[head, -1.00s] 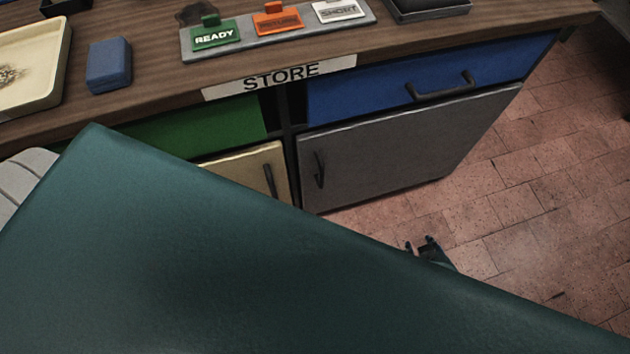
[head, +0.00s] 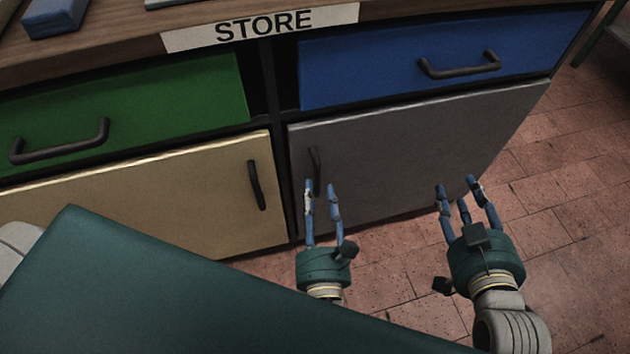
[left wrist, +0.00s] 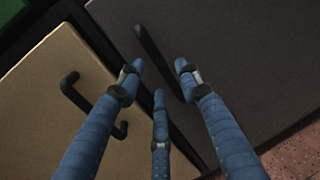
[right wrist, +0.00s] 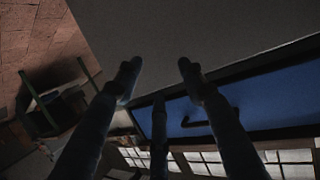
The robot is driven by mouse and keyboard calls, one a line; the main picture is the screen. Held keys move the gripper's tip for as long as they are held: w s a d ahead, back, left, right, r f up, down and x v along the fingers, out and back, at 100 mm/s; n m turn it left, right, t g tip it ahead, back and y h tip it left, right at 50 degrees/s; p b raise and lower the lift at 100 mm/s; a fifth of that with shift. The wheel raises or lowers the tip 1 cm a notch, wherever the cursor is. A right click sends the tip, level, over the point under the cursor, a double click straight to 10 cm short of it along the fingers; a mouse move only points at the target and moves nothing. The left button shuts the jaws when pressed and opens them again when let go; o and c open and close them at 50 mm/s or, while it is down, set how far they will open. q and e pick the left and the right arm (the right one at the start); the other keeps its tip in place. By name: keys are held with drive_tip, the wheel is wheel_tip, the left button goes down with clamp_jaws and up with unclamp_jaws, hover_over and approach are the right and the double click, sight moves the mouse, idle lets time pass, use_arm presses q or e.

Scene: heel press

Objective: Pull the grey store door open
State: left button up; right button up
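The grey store door (head: 400,150) is closed under the blue drawer, with a dark vertical handle (head: 315,170) near its left edge. My left gripper (head: 321,185) is open in front of that handle. In the left wrist view the grey door (left wrist: 235,50) fills the right side, and its handle (left wrist: 157,58) lies beyond the open fingers (left wrist: 160,75), not visibly touched. My right gripper (head: 460,188) is open and empty in front of the right part of the door. The right wrist view is dark and shows its fingers (right wrist: 158,72) spread, with nothing between them.
A cream door (head: 150,195) with its own handle (head: 257,185) is left of the grey door. Above are a green drawer (head: 120,115) and a blue drawer (head: 430,60); a STORE label (head: 262,27) is on the worktop edge. Tiled floor (head: 570,170) is open at the right.

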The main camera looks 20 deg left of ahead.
sight(316, 183)
use_arm(q)
drive_tip(key=shift+x, duration=2.35)
use_arm(e)
drive_tip(key=r, duration=0.1)
drive_tip(key=r+t, duration=0.1)
drive_tip(key=w+r, duration=0.1)
drive_tip(key=shift+w+a+r+t+y, duration=0.1)
drive_tip(key=shift+a+r+t+y, duration=0.05)
drive_tip(key=shift+a+t+y, duration=0.2)
use_arm(q)
drive_tip(key=shift+c, duration=0.3)
clamp_jaws()
